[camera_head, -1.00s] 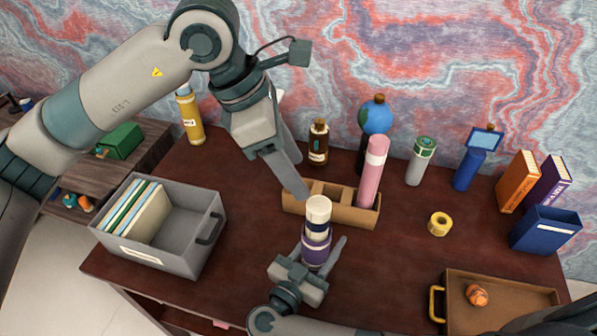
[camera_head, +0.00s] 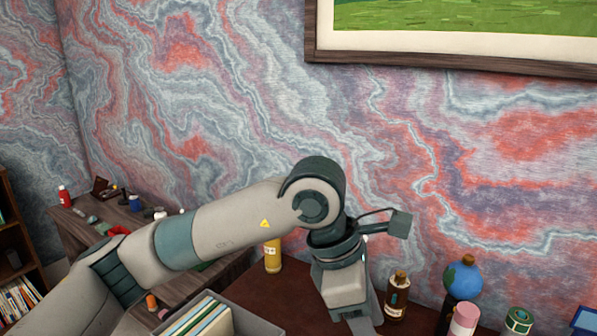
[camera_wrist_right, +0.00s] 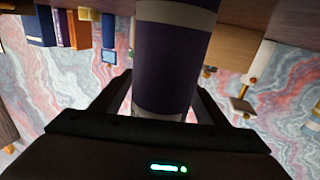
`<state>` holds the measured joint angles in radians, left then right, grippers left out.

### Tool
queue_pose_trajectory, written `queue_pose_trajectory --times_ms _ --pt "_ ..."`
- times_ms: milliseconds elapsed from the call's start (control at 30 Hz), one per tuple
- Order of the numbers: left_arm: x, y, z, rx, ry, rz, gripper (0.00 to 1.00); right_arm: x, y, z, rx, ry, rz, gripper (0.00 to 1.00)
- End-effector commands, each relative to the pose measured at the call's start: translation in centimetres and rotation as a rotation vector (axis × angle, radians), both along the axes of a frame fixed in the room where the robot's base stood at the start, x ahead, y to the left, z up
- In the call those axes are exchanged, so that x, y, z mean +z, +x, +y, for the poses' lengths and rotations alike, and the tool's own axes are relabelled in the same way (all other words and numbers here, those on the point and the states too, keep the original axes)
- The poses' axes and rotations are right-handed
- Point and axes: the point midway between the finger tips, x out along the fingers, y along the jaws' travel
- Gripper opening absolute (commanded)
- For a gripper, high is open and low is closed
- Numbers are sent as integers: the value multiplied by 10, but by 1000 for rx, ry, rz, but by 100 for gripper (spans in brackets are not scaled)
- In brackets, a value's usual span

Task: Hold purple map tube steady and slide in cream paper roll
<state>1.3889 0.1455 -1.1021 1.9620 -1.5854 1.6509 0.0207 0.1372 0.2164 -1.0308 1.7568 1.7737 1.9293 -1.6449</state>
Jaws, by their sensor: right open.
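The purple map tube (camera_wrist_right: 172,72) fills the upper middle of the right wrist view, with a pale band across it near the top. My right gripper (camera_wrist_right: 163,98) is open, with one finger on each side of the tube. I cannot tell whether the fingers touch it. In the head view my left gripper (camera_head: 362,322) points down over the desk. Its fingertips are cut off by the lower edge, so its opening and anything between the fingers are hidden. The cream paper roll is not identifiable in either current view.
A yellow bottle (camera_head: 272,256), a brown bottle (camera_head: 397,297), a globe (camera_head: 462,281), a pink cylinder (camera_head: 464,320) and a green-topped canister (camera_head: 519,320) stand along the back of the desk. The grey bin (camera_head: 245,318) is at lower left. A framed picture (camera_head: 450,62) hangs above.

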Motion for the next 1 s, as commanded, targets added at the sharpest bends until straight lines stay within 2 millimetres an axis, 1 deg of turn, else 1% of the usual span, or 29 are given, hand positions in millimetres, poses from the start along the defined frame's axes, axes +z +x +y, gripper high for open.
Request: queue_pose_trajectory --times_ms 167,267,700,833,1000 --pt "0 0 0 0 0 0 54 -1 -7 10 1 2 2 68" --pt "0 0 0 0 0 0 54 -1 -15 19 1 3 3 68" --pt "0 0 0 0 0 0 54 -1 -62 76 0 3 4 68" --pt "0 0 0 0 0 0 54 -1 -70 86 0 2 3 68" --pt "0 0 0 0 0 0 54 -1 -75 92 0 0 1 68"
